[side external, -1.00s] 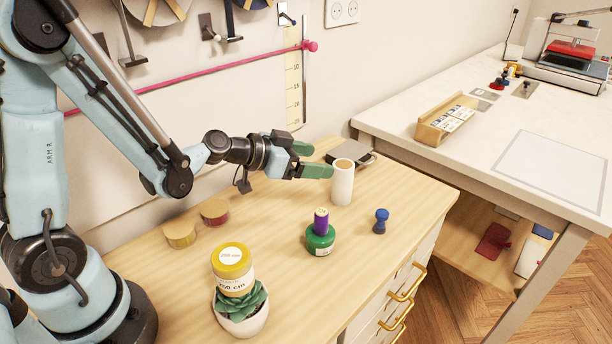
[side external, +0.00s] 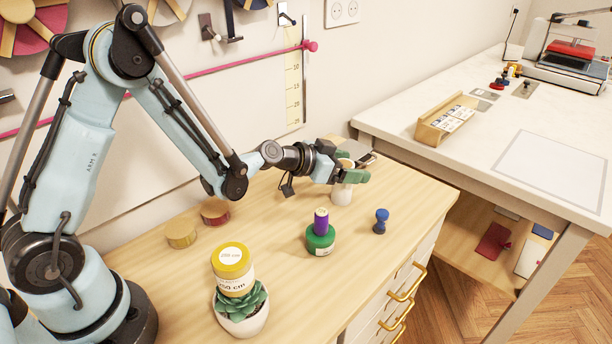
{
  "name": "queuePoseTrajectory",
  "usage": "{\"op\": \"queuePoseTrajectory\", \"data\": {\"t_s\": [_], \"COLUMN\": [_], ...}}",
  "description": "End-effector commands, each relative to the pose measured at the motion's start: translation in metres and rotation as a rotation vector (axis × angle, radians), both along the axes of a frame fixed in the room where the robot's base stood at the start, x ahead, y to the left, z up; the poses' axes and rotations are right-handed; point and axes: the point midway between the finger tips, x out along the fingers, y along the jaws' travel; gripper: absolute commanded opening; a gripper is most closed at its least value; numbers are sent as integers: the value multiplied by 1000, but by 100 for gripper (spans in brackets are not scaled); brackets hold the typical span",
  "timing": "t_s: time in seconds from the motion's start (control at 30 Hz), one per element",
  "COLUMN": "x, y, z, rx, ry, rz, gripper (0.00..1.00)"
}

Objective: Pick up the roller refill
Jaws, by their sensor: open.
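The roller refill looks to be the white upright cylinder with a tan top; its lower part (side external: 342,195) shows below my gripper. It stands on the wooden counter (side external: 285,235). My gripper (side external: 352,170) has green fingers and is open around the upper part of the white cylinder, one finger on the near side and one toward the far side. The near finger hides part of the cylinder. I cannot tell whether either finger touches it.
In front stand a green-and-purple spool stack (side external: 321,235) and a blue stamp (side external: 381,221). A yellow tape roll (side external: 181,234), a red one (side external: 215,211) and a potted succulent (side external: 241,307) are at left. A white table (side external: 470,160) adjoins at right.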

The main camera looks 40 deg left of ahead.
Motion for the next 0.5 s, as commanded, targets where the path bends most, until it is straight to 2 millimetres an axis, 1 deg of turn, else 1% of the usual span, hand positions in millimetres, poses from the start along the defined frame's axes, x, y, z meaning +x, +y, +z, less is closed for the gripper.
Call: {"op": "queuePoseTrajectory", "data": {"t_s": [0.27, 0.5], "x": [2, 2], "y": [-1, -1], "z": [-1, -1], "rx": [-1, -1], "ry": [0, 0], "rz": [-1, -1], "gripper": [80, 43]}}
